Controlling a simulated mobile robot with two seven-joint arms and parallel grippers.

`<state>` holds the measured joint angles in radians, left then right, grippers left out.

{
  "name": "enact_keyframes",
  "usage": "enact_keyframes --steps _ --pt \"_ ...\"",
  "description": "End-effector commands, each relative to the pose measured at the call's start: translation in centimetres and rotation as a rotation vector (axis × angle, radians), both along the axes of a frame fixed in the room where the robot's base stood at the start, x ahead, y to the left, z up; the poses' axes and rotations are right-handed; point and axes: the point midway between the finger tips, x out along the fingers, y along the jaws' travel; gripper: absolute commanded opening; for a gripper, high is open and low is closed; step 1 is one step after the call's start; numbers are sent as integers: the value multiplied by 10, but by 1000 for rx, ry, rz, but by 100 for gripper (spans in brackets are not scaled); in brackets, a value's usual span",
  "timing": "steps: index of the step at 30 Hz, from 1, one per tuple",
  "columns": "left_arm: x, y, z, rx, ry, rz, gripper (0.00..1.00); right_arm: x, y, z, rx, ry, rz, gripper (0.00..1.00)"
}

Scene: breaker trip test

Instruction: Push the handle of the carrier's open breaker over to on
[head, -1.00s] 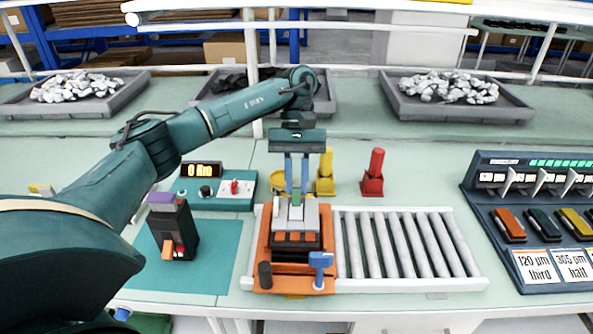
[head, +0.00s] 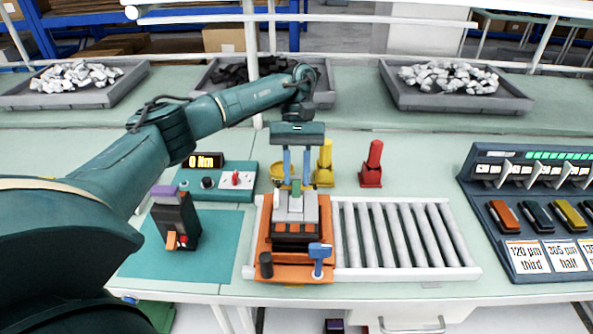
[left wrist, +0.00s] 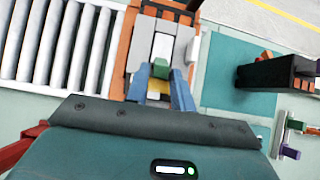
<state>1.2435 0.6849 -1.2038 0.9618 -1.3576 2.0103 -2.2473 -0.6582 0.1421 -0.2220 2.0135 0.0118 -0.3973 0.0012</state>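The orange carrier (head: 267,240) sits at the left end of the roller conveyor. On it stands a grey and black breaker (head: 310,208) with a green handle (head: 296,187). The carrier also shows in the left wrist view (left wrist: 122,50), with the green handle (left wrist: 162,72) between the blue fingertips. My left gripper (head: 297,178) points down over the breaker. Its fingers are apart, one on each side of the handle; I cannot tell whether either touches it. My right gripper is not in view.
White rollers (head: 395,238) run right of the carrier. A blue-topped post (head: 319,258) stands at its front. A black device (head: 176,215) with a purple top stands on the teal mat (head: 220,240). Behind are a control box (head: 237,180), yellow (head: 325,165) and red (head: 372,165) posts.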

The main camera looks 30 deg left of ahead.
Motion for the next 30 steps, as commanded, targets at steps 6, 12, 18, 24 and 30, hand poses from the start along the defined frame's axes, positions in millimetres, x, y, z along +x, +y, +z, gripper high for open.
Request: enact_keyframes --steps 6,12,18,24,30 --pt "0 0 0 0 0 0 38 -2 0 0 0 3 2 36" --pt "0 0 0 1 -1 1 38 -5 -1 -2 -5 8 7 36" --pt "9 5 14 2 -1 0 38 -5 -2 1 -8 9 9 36" --pt "23 13 37 3 -1 1 38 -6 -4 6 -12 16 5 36" --pt "33 20 51 2 6 0 38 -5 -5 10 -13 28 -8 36"
